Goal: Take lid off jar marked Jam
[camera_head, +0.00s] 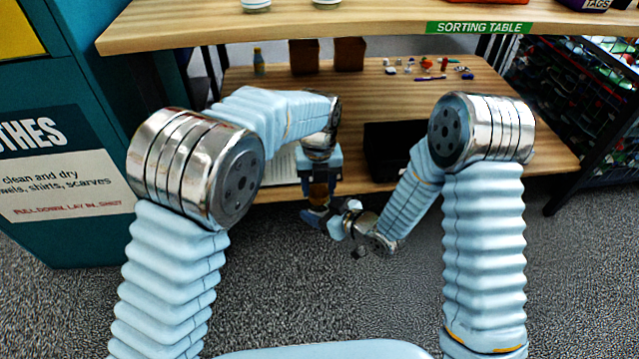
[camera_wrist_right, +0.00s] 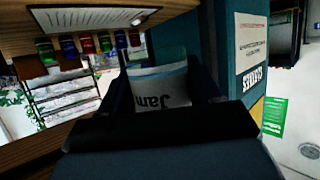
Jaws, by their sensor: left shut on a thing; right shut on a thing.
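The jar marked Jam (camera_wrist_right: 160,94) is in the right wrist view, between my right gripper's dark fingers. Its pale label reads upside down, as does the sign behind it. In the head view my right gripper (camera_head: 322,216) is shut on the jar, in front of the sorting table's lower edge. My left gripper (camera_head: 318,180) points down from above and is shut at the jar's top, on the lid. A small brown patch shows between its fingers. The lid's outline is mostly hidden, and I cannot tell whether it is apart from the jar.
The sorting table (camera_head: 480,115) is behind the grippers, with a black tray (camera_head: 385,165), two brown containers (camera_head: 350,53), a small bottle (camera_head: 259,62) and several small items. An upper shelf (camera_head: 330,28) overhangs it. A teal clothes bin (camera_head: 90,100) stands left. Carpet is clear below.

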